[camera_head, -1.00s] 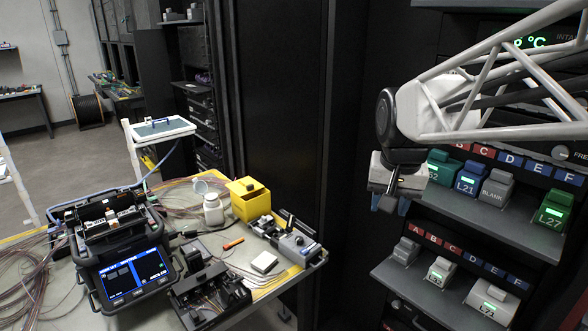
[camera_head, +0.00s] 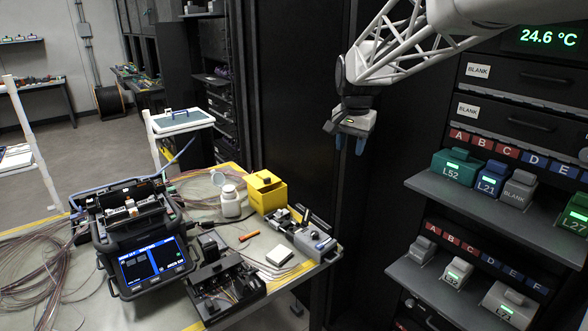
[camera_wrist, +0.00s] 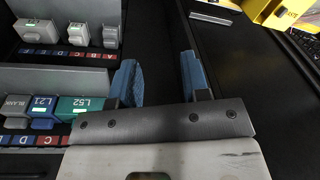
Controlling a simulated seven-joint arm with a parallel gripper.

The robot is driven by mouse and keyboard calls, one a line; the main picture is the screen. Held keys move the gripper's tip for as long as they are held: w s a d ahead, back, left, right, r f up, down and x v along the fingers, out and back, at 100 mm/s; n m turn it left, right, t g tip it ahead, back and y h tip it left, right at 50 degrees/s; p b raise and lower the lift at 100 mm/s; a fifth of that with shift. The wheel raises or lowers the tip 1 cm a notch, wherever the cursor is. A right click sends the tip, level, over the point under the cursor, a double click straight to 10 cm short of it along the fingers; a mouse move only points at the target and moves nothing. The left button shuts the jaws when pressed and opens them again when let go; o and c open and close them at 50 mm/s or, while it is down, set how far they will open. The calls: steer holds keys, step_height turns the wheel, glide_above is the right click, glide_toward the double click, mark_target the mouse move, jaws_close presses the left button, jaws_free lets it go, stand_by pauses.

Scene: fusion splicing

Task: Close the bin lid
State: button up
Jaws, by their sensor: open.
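A yellow bin (camera_head: 268,197) stands on the workbench, near its back right part. Its top shows a yellow flap-like piece and a dark spot; I cannot tell clearly how far its lid is open. A yellow part (camera_wrist: 270,10) with a label shows at the top right corner of the wrist view, cut by the edge. My gripper (camera_head: 349,140) is open and empty, with its blue fingers apart. It hangs in the air to the right of the bin and higher in the picture, before the dark cabinet. Both fingers (camera_wrist: 158,68) show in the wrist view with nothing between them.
A white bottle (camera_head: 230,203) stands just left of the bin. A fusion splicer (camera_head: 150,262) and a dark tool tray (camera_head: 226,290) are on the bench. A grey device (camera_head: 315,245) sits at the bench's right edge. Shelves of labelled cartridges (camera_head: 458,165) are at the right.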

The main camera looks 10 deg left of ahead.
steer(key=w+a+f+m, duration=0.1)
steer(key=w+a+f, duration=0.2)
steer(key=w+a, duration=0.45)
steer(key=m+g, duration=0.1)
steer(key=m, duration=0.2)
glide_toward(261, 177)
steer(key=s+d, duration=0.3)
steer(key=s, duration=0.1)
steer(key=shift+s+r, duration=0.1)
steer(key=shift+r, duration=0.15)
steer(key=shift+d, duration=0.1)
steer(key=shift+f, duration=3.9)
steer(key=shift+c, duration=0.4)
jaws_close()
